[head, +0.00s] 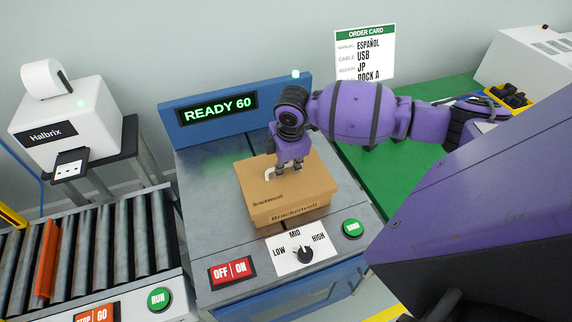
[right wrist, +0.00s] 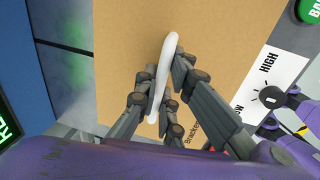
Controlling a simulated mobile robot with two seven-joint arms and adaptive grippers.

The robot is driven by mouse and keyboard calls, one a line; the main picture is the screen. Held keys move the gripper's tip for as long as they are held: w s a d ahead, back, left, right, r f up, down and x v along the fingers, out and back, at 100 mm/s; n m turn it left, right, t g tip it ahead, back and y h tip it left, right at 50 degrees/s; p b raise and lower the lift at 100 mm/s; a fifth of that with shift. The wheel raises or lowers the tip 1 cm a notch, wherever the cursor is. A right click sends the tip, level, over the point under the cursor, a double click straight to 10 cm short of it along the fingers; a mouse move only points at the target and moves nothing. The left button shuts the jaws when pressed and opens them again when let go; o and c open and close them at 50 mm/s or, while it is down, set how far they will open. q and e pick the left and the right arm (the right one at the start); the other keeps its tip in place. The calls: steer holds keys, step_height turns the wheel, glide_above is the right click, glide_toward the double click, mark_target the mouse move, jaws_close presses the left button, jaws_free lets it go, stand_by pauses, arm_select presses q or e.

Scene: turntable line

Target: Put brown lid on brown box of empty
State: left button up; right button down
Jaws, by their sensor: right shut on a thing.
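The brown box (head: 291,216) marked "Brackenvolt" stands on the grey top of the middle machine. The brown lid (head: 305,185) covers its top and looks level; I cannot tell whether it is fully seated. A white handle (head: 269,174) stands on the lid. My right gripper (head: 289,166) reaches down onto the lid and is shut on this handle. In the right wrist view the fingers pinch the white handle (right wrist: 167,62) from both sides, over the brown lid (right wrist: 122,40). The inside of the box is hidden. My left gripper is not in view.
The machine's display (head: 218,108) reads "READY 60". In front of the box are an OFF/ON switch (head: 232,270), a LOW-MID-HIGH dial (head: 303,254) and a green button (head: 352,228). A roller conveyor (head: 105,240) lies left, with a Halbrix printer (head: 65,125) behind it. A green surface (head: 400,170) lies right.

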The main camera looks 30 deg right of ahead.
steer(key=c, duration=1.8)
jaws_free()
step_height(320, 180, up, 12)
steer(key=s, duration=0.2)
steer(key=shift+a, duration=0.25)
